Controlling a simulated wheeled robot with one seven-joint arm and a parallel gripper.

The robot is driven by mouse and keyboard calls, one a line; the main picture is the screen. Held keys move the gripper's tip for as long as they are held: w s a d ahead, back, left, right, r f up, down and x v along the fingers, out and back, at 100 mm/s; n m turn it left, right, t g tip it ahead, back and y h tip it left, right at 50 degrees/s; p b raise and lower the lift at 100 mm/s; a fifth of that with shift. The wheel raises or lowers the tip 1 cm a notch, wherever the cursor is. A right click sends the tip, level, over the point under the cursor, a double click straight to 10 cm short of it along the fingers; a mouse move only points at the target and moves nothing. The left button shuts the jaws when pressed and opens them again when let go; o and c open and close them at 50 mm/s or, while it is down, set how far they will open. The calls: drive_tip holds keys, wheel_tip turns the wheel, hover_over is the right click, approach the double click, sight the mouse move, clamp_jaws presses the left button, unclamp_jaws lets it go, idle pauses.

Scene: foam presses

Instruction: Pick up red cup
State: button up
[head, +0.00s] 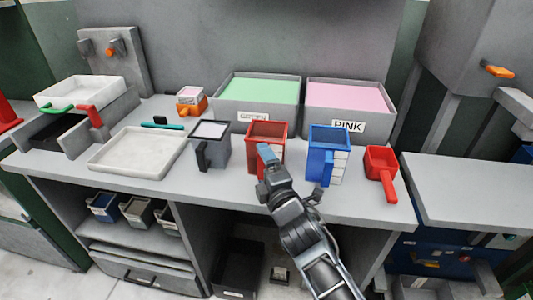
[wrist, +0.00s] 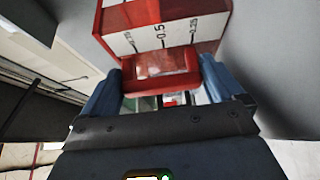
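The red cup (head: 267,131) stands upright on the grey bench, in front of the green and pink bins, between a dark grey cup and a blue cup. My gripper (head: 268,154) is at its front and hides part of it.
The dark grey cup (head: 211,145) is left of the red cup, the blue cup (head: 326,152) right. A red scoop (head: 381,169) is farther right. A white tray (head: 137,152) lies left. The green bin (head: 257,117) and pink bin (head: 347,124) stand behind.

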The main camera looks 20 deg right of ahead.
drive_tip(key=c, duration=0.4)
wheel_tip(320, 180, up, 10)
drive_tip(key=p, duration=0.3)
